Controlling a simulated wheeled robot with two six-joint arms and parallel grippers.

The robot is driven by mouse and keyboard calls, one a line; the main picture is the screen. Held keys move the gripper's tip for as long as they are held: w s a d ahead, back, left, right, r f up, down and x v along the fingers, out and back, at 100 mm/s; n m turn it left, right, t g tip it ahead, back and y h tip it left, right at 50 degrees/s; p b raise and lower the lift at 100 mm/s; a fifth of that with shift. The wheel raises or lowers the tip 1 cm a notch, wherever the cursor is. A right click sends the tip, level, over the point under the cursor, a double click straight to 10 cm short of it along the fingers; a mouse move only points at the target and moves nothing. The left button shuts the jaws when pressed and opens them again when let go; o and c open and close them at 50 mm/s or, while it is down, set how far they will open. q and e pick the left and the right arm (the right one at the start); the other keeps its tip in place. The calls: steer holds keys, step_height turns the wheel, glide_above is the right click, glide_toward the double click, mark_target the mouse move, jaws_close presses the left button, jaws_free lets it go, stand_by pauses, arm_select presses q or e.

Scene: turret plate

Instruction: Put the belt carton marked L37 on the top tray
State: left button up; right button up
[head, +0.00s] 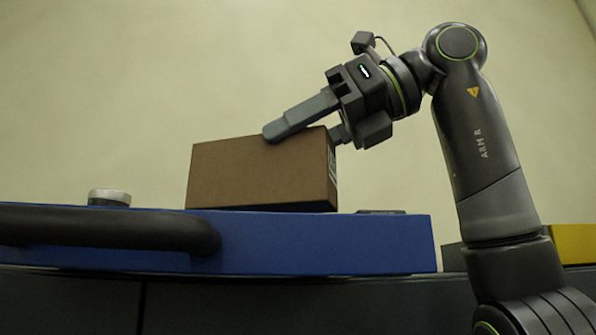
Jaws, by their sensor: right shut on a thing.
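A brown carton (255,175) is at the blue tray-like ledge (330,243) in the head view. A dark and white label shows edge-on on its right side; its marking cannot be read. My right gripper (304,134) reaches down from the upper right and is shut on the carton's upper right part. One finger lies across the near top edge, and the other is mostly hidden behind the right corner. The carton's underside is at the ledge's top; I cannot tell whether it rests there or hangs just above. My left gripper is not in view.
A small round metal-topped knob (109,197) stands on the ledge left of the carton. A thick dark handle bar (110,230) runs across the front left. A flat dark item (381,212) lies right of the carton. A yellow block (575,243) is at the far right.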

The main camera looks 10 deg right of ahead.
mark_target(300, 208)
steer(key=shift+s+f, duration=0.45)
steer(key=shift+f, duration=0.95)
steer(key=shift+w+f, duration=0.25)
steer(key=shift+f, duration=0.35)
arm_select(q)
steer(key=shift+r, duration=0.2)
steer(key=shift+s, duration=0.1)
arm_select(e)
steer(key=shift+s, duration=0.25)
steer(key=o, duration=0.8)
steer(key=shift+f, duration=0.1)
steer(key=o, duration=0.4)
steer(key=shift+w, duration=0.15)
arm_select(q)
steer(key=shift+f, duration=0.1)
